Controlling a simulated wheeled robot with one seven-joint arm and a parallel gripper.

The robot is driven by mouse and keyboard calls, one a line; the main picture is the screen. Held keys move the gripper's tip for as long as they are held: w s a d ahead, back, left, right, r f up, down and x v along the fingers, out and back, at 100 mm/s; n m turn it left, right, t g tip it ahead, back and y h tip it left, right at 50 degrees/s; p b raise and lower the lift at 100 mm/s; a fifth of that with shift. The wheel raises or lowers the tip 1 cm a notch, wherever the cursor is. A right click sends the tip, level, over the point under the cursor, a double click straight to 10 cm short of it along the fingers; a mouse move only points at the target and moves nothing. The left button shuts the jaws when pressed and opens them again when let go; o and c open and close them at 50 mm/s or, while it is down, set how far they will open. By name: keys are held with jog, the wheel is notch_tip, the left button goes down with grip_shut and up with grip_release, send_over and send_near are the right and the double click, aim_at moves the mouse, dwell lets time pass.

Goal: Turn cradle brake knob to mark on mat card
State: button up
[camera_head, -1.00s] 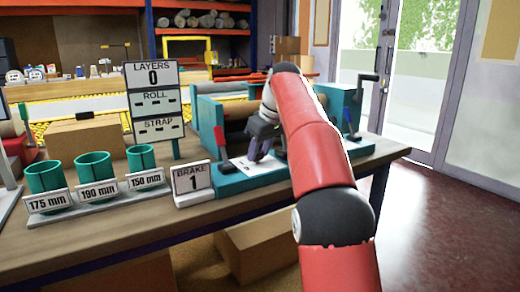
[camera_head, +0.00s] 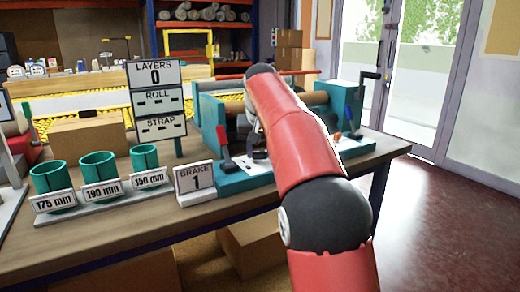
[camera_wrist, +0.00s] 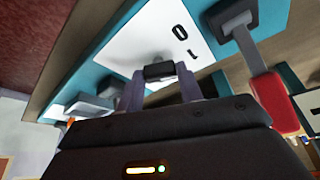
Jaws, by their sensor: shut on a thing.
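The teal cradle (camera_head: 208,108) stands on the bench with a roller between its ends. On its front ledge lies a white card, which shows the marks 0 and 1 in the wrist view (camera_wrist: 128,42). A small dark knob (camera_wrist: 160,71) stands over this card. My gripper (camera_wrist: 160,88) is shut on the knob, one finger on each side. In the head view my arm hides most of the gripper and the knob. The knob's pointing direction is not clear. A sign (camera_head: 194,177) reading BRAKE 1 stands left of the ledge.
A red-handled lever (camera_head: 222,138) stands close to my gripper; it also shows in the wrist view (camera_wrist: 272,98). A LAYERS, ROLL and STRAP board (camera_head: 157,100) and several teal cups (camera_head: 98,166) stand to the left. A black crank (camera_head: 368,78) is at the cradle's right.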

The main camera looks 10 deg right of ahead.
jog(key=shift+m, duration=0.3)
dwell(0.4)
jog(key=o, duration=1)
jog(key=v, duration=0.7)
jog(key=shift+s+a+r, duration=0.15)
jog(key=shift+r, duration=0.2)
